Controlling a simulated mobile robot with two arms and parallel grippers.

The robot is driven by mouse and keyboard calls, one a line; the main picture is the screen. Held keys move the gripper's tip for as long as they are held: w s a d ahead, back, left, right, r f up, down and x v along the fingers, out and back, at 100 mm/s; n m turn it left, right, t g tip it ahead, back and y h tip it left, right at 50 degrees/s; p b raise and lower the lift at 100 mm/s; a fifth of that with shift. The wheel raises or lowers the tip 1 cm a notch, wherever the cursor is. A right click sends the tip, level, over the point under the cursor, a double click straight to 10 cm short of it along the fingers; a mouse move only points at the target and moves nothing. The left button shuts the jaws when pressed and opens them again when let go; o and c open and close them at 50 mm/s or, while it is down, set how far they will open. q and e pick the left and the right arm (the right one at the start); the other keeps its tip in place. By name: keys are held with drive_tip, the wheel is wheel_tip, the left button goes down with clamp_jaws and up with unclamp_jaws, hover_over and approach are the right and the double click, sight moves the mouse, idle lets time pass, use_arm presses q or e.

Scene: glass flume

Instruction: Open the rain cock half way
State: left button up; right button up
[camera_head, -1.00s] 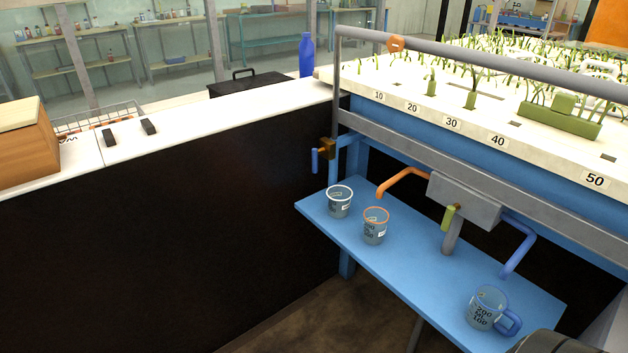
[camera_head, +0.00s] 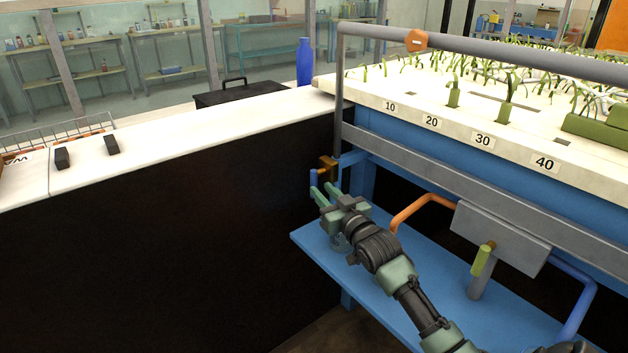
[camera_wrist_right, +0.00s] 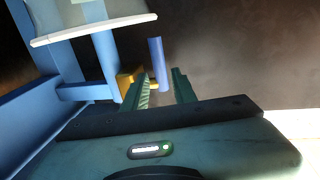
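A brass cock (camera_head: 328,168) with a blue lever (camera_head: 313,178) sits on the blue frame by the grey post at the flume's near left corner. The lever hangs downward. In the right wrist view the brass body (camera_wrist_right: 128,80) and the blue lever (camera_wrist_right: 157,60) lie just ahead of my gripper. My right gripper (camera_head: 324,192) is open, its green fingers pointing up at the lever. In the right wrist view the lever shows between the two fingertips (camera_wrist_right: 161,82); I cannot tell whether either finger touches it. My left gripper is out of view.
A blue shelf (camera_head: 318,246) lies below, partly hidden by my right arm. A dark-fronted counter (camera_head: 170,240) stands left.

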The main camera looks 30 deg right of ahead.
sight(316, 185)
drive_tip(key=w, duration=0.4)
drive_tip(key=shift+w+d+f+b, duration=0.15)
drive_tip(key=shift+w+d+b, duration=0.05)
drive_tip(key=shift+d+b, duration=0.15)
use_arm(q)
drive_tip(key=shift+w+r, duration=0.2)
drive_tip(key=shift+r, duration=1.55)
use_arm(e)
drive_tip(key=shift+w, duration=0.65)
clamp_jaws()
